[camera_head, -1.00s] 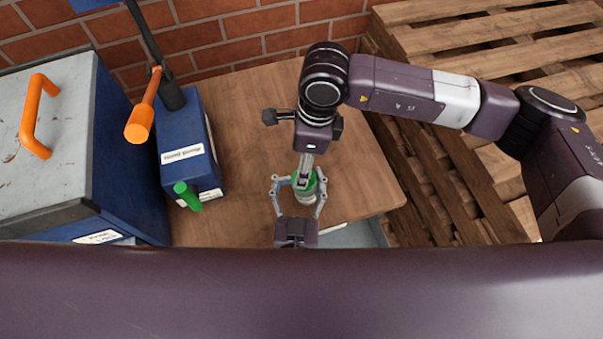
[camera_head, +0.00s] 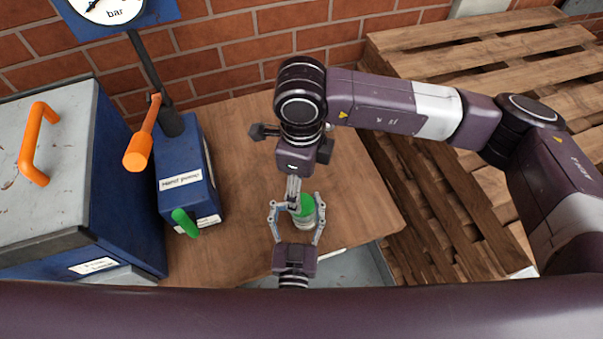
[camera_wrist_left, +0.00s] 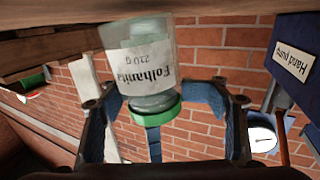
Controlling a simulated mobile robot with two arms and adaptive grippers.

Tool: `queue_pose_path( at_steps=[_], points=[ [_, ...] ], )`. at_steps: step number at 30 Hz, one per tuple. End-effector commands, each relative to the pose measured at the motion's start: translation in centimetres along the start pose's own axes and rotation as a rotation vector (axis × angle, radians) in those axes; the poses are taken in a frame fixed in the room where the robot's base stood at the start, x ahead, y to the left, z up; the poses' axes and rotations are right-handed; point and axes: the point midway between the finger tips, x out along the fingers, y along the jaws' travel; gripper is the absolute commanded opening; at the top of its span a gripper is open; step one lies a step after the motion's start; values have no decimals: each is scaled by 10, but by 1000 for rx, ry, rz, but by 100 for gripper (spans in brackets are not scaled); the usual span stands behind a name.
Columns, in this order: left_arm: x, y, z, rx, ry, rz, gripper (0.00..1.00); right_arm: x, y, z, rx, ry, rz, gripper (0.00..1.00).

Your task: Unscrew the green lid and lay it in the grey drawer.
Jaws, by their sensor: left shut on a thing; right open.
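A clear jar (camera_wrist_left: 140,60) with a white label "Folharina 220 g" carries a green lid (camera_head: 305,207); the lid also shows in the left wrist view (camera_wrist_left: 154,113), where the jar appears upside down. The lid sits on the jar. My left gripper (camera_head: 297,220) reaches in from the bottom of the head view, shut on the jar, with a finger on each side. My right gripper (camera_head: 293,200) is open, pointing down beside the lid at its left; its fingers show edge-on and partly overlap it. The grey drawer (camera_head: 362,268) is open below the table's front edge, partly hidden by my arm.
A blue hand pump (camera_head: 180,195) with an orange-tipped lever and green knob stands left of the jar. A blue case with a grey top (camera_head: 50,190) is further left. Wooden pallets (camera_head: 480,70) lie at the right. The wooden tabletop (camera_head: 245,150) around the jar is mostly clear.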

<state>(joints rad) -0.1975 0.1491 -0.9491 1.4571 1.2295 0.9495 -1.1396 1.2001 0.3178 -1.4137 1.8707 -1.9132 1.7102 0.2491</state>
Motion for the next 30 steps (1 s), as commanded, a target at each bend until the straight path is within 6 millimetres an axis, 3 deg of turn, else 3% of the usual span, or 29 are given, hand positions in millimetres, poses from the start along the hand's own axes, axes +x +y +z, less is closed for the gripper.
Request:
queue_pose_path(
  at_steps=[6, 12, 25, 30],
  points=[
    [0, 0, -1, 0, 1, 0, 12, 43, 0, 0, 1, 2, 2, 62],
    [0, 0, -1, 0, 1, 0, 12, 68, 0, 0, 0, 0, 0, 62],
    [0, 0, -1, 0, 1, 0, 12, 78, 0, 0, -2, -1, -1, 62],
    [0, 0, -1, 0, 1, 0, 12, 78, 0, 0, -2, -1, 0, 44]
  ],
)
